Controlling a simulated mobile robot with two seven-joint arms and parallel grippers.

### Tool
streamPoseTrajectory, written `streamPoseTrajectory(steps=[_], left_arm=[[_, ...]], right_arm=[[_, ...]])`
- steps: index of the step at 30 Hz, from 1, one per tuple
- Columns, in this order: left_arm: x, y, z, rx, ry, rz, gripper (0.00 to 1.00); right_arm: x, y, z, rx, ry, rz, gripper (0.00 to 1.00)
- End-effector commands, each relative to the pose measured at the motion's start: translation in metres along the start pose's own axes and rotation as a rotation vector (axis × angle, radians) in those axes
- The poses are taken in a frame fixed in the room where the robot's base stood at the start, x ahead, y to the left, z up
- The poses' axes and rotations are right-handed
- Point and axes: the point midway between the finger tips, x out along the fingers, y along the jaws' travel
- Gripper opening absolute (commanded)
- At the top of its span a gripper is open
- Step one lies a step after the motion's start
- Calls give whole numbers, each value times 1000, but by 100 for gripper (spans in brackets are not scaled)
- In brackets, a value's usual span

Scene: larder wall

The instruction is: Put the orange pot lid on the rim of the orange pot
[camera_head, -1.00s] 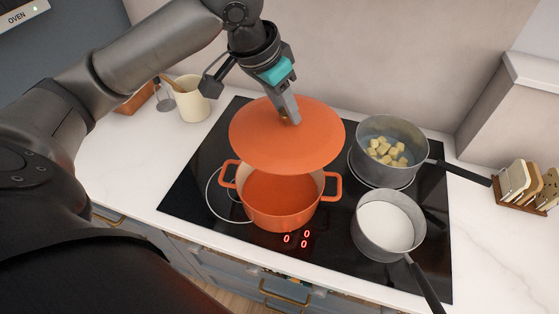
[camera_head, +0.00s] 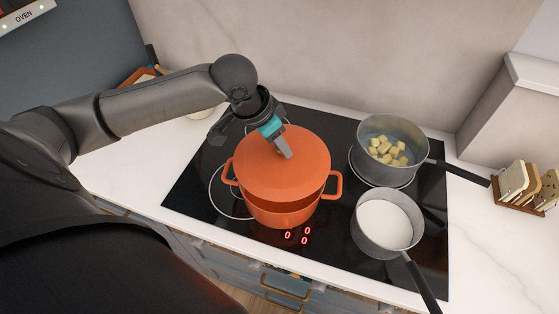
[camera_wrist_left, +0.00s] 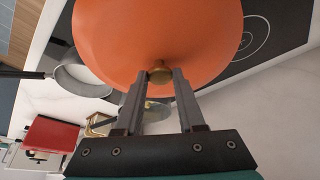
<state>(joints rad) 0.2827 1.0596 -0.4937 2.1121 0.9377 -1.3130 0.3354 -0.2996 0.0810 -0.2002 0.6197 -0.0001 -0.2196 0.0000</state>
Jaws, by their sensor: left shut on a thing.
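The orange pot lid (camera_head: 270,172) is over the orange pot (camera_head: 285,217) in the head view, covering most of its mouth. A strip of the pot's inside shows at the near side, so the lid looks tilted or a little raised. I cannot tell whether its far edge touches the rim. My left gripper (camera_head: 285,153) is shut on the lid's knob. In the left wrist view the brass knob (camera_wrist_left: 160,74) sits between the two fingertips, with the lid (camera_wrist_left: 155,35) beyond. My right gripper is not in view.
A grey saucepan with pale cubes (camera_head: 420,165) and a saucepan of white liquid (camera_head: 387,224) stand right of the pot on the black hob (camera_head: 190,190). Their handles point right and forward. A wooden rack (camera_head: 522,201) stands at far right. Left counter is partly clear.

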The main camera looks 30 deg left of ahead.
Motion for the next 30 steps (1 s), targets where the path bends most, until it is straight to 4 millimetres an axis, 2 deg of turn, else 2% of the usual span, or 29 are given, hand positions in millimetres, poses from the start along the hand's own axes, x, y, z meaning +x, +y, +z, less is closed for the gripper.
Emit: streamPoseTrajectory(steps=[3, 8, 16, 28, 29, 30], left_arm=[[12, 0, 3, -1, 5, -1, 0], [20, 0, 7, -1, 5, 0, 0], [53, 0, 21, -2, 3, 0, 0], [57, 0, 22, 0, 6, -1, 0], [58, 0, 24, 0, 1, 0, 42], [58, 0, 24, 0, 1, 0, 46]], right_arm=[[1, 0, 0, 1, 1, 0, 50], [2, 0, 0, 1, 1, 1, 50], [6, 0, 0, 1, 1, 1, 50], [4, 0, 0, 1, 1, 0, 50], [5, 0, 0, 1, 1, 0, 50], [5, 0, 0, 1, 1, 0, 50]])
